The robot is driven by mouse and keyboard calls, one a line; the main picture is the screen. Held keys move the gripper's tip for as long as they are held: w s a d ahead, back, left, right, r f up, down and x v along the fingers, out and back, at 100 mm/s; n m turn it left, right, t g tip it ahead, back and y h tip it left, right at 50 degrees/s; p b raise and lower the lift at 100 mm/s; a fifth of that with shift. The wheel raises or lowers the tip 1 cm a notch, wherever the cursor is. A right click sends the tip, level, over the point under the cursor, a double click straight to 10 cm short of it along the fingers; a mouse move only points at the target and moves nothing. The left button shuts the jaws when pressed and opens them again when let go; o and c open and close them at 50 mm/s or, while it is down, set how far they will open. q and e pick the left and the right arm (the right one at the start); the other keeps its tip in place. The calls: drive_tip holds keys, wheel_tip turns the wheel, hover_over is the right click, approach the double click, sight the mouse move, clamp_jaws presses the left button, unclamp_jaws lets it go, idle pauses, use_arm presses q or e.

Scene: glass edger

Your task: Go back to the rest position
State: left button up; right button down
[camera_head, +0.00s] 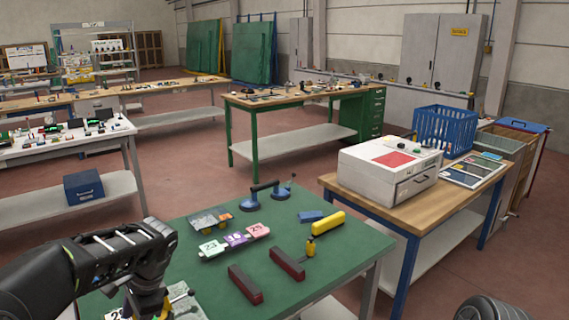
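My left arm reaches in from the lower left, over the near left corner of the green-topped table (325,262). My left gripper (152,311) points down at the bottom edge of the picture. Its fingertips are cut off or hidden, so I cannot tell whether it is open or shut. A pale numbered item lies partly hidden below it. A dark rounded part at the lower right corner looks like part of my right arm. My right gripper is not in view.
The table holds two dark red bars (246,284), numbered tags (236,239), a blue double-cup lifter (265,193), a yellow case (315,223) and a small yellow bottle (310,247). Right of it, a wooden bench (437,199) carries a white machine (389,172) and blue crate (445,130).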

use_arm(q)
drive_tip(key=w+d+f+n+t+h, duration=0.35)
drive_tip(key=d+f+h, duration=0.25)
drive_tip(key=d+f, duration=0.75)
drive_tip(key=s+d+f+n+h, duration=0.25)
drive_tip(key=s+d+f, duration=0.25)
drive_tip(key=d+f, duration=0.4)
drive_tip(key=s+d+f+n+g, duration=0.1)
drive_tip(key=s+f, duration=0.4)
drive_tip(key=s, duration=0.5)
drive_tip(key=s+d+f+n+g, duration=0.1)
drive_tip(key=s+f+n, duration=0.3)
drive_tip(key=s, duration=0.7)
wheel_tip(320, 180, down, 2)
drive_tip(key=shift+s+d+f+g, duration=0.2)
drive_tip(key=shift+d+g, duration=0.15)
drive_tip(key=shift+d, duration=0.3)
drive_tip(key=shift+c, duration=0.3)
